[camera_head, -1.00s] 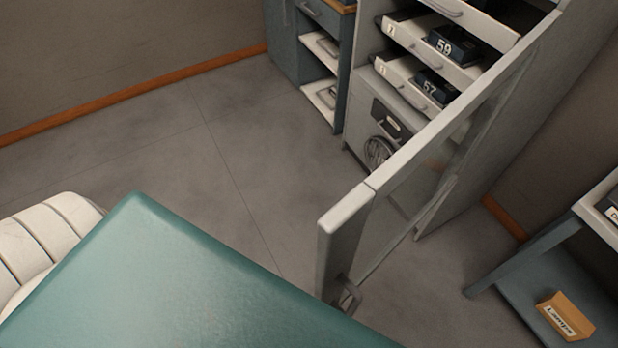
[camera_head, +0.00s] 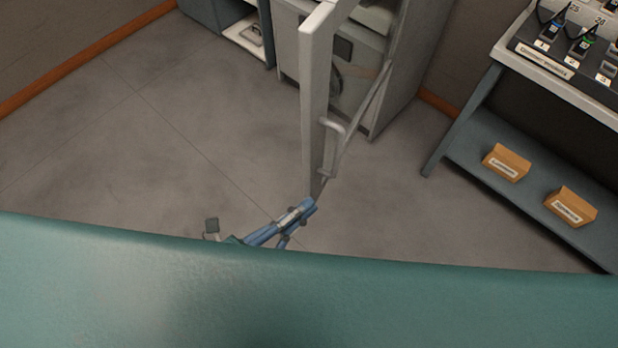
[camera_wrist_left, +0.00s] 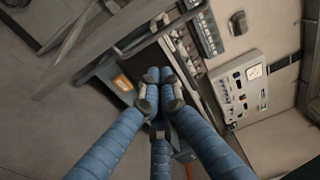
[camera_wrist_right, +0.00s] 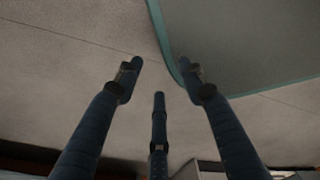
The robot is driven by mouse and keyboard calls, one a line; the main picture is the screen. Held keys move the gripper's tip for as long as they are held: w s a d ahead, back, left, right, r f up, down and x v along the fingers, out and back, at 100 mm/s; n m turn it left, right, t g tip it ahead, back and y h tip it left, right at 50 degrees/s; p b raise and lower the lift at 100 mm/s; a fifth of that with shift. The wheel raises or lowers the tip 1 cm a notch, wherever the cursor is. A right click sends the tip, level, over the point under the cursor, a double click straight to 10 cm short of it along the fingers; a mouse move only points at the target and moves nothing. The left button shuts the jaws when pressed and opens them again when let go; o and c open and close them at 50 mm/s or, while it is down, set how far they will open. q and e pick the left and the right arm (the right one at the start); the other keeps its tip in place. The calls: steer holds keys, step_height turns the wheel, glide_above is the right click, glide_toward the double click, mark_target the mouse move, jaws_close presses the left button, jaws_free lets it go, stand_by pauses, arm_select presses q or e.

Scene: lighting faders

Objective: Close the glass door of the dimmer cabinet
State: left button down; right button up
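The dimmer cabinet (camera_head: 397,90) stands at the top middle of the head view. Its pale-framed glass door (camera_head: 315,95) stands open, swung out towards me and seen nearly edge-on.
A blue-grey shelf unit (camera_head: 228,22) stands left of the cabinet. At right, a table (camera_head: 560,88) carries a console, with small cardboard boxes (camera_head: 507,163) on its lower shelf. The floor (camera_head: 150,130) left of the door is clear. A wall panel (camera_wrist_left: 240,85) shows in the left wrist view.

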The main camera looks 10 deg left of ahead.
mark_target(311, 179)
arm_select(q)
steer(key=w, duration=0.2)
steer(key=w+d+p, duration=0.1)
steer(key=w, duration=0.1)
steer(key=w+p, duration=0.1)
steer(key=w, duration=0.1)
steer(key=shift+w+d, duration=0.3)
steer(key=shift+w, duration=0.05)
steer(key=shift+w+a, duration=0.1)
steer(key=shift+a, duration=0.2)
arm_select(e)
steer(key=shift+s+d+r, duration=0.25)
steer(key=shift+s+r, duration=0.15)
steer(key=shift+r, duration=0.2)
steer(key=shift+s+d+r, duration=0.25)
steer(key=shift+s+r, duration=0.15)
steer(key=shift+r, duration=0.15)
steer(key=shift+w+a, duration=0.1)
steer(key=shift+w, duration=0.05)
